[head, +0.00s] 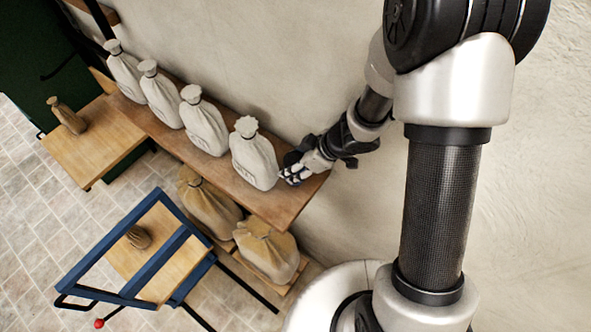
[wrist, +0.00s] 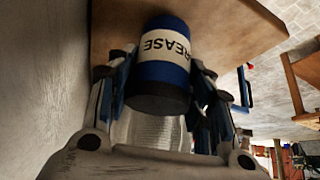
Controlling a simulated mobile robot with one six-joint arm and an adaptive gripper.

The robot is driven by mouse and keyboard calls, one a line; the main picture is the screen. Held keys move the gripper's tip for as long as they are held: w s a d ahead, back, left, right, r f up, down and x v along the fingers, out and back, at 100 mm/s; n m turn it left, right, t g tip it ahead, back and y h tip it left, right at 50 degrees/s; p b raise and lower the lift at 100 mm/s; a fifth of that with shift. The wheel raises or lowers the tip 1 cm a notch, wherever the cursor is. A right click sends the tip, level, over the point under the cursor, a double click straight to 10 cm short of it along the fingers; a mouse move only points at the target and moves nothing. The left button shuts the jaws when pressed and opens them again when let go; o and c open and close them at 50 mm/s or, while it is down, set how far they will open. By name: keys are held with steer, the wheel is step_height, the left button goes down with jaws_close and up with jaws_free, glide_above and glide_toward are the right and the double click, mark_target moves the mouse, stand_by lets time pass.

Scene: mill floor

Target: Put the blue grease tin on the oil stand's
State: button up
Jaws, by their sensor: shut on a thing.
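The blue grease tin (wrist: 166,74), with a white band lettered "GREASE" and a dark end, sits between the fingers of my gripper (wrist: 163,72) in the wrist view. The fingers are shut on its sides. In the head view my gripper (head: 292,172) is at the right end of a long wooden shelf (head: 285,211), just right of the nearest pale sack. I cannot make out the tin there. In the wrist view the wooden board (wrist: 235,30) lies behind the tin; I cannot tell whether they touch. I cannot identify the oil stand with certainty.
Several pale tied sacks (head: 254,155) stand along the shelf against the plaster wall (head: 280,60). Brown sacks (head: 265,250) sit below. A blue-framed trolley (head: 120,238) and a small wooden table (head: 95,150) each hold a small brown item. Tiled floor shows at left.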

steer(key=shift+f, duration=0.8)
steer(key=shift+f, duration=0.15)
steer(key=o, duration=1.3)
